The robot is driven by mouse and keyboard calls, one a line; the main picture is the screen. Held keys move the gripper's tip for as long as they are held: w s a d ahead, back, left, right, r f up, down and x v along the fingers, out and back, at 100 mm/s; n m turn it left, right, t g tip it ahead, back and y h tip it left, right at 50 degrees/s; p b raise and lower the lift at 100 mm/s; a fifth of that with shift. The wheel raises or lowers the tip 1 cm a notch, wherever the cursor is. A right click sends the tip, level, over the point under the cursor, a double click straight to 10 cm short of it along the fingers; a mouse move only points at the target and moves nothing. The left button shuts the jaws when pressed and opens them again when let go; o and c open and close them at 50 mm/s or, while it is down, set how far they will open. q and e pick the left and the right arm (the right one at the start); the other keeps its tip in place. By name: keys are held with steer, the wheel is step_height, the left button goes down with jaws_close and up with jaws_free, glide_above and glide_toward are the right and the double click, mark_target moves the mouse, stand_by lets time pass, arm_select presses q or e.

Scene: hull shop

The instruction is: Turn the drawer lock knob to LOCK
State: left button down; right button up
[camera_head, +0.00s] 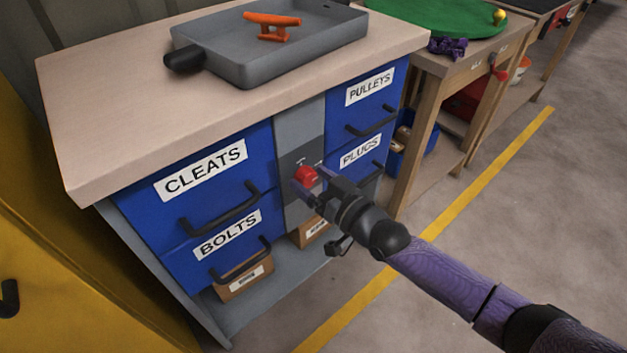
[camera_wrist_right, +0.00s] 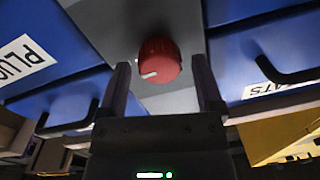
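The red lock knob (camera_head: 305,176) sits on a grey panel (camera_head: 309,155) between the CLEATS/BOLTS drawers and the PULLEYS/PLUGS drawers. Small markings around it are too small to read. In the right wrist view the knob (camera_wrist_right: 159,60) shows a white pointer mark at its lower left. My right gripper (camera_head: 311,182) is at the knob, its fingers pointing at the panel. In the wrist view the two fingers of this gripper (camera_wrist_right: 163,85) are spread, one on each side of the knob, with gaps between. My left gripper is not in view.
The blue drawers (camera_head: 240,164) have black handles that stick out beside the panel. A yellow cabinet (camera_head: 70,285) is at the left. The floor at the right is clear.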

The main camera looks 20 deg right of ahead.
jaws_close()
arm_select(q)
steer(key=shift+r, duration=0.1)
arm_select(e)
steer(key=n+p, duration=0.2)
steer(key=n, duration=0.1)
steer(key=shift+r+n, duration=0.15)
steer(key=shift+n, duration=0.25)
steer(key=n+p, duration=0.2)
steer(key=n, duration=0.3)
steer(key=shift+a, duration=0.15)
steer(key=n, duration=0.4)
steer(key=shift+s+f+n+h+p, duration=0.1)
steer(key=shift+f+n+h+p, duration=0.1)
steer(key=shift+n+h+p, duration=0.15)
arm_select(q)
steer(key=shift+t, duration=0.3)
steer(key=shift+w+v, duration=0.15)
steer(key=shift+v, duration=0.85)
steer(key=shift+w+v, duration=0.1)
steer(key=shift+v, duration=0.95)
arm_select(e)
steer(key=shift+a+f+n, duration=0.1)
steer(key=shift+n, duration=1.85)
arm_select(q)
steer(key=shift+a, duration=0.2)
